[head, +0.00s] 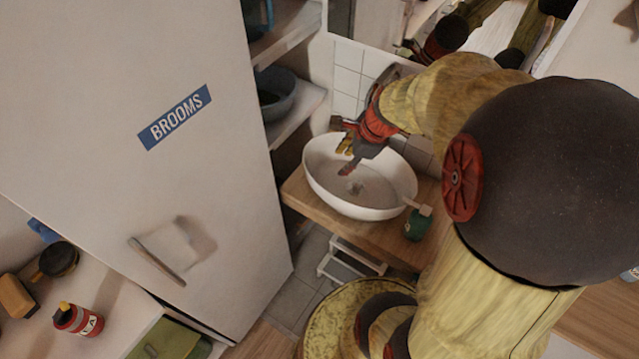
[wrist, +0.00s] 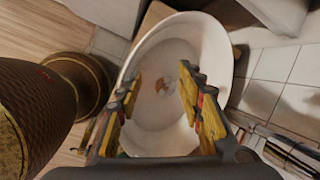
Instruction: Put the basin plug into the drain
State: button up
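The white oval basin (head: 388,211) stands on a wooden counter, and its inside fills the middle of the wrist view (wrist: 222,50). A small dark round spot, which looks like the drain (head: 356,187), is at the basin's bottom. In the wrist view a small greyish-brown round patch (wrist: 167,84) lies there. I cannot tell whether it is only the drain or also a plug. I cannot pick out the plug for certain in either view. My gripper (head: 350,160) reaches down into the basin. Its fingers (wrist: 160,82) are spread apart, with nothing seen held between them.
A green bottle (head: 416,224) stands at the counter's right front, beside the basin. A tall white cabinet marked BROOMS (head: 150,180) is on the left. Shelves with a dark bowl (head: 276,95) are behind. White tiles (wrist: 275,75) line the wall.

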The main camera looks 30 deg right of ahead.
jog(key=s+a+r+n, duration=0.5)
jog(key=a+r+n, duration=0.2)
jog(key=n, duration=0.5)
jog(key=s+a+r+n+t, duration=0.1)
jog(key=s+a+r+n, duration=0.5)
jog(key=a+n, duration=0.5)
jog(key=r+n, duration=0.1)
jog(key=n, duration=0.1)
jog(key=shift+s+a+r+n+h, duration=0.3)
jog(key=shift+a+h, duration=0.1)
jog(key=shift+c, duration=0.9)
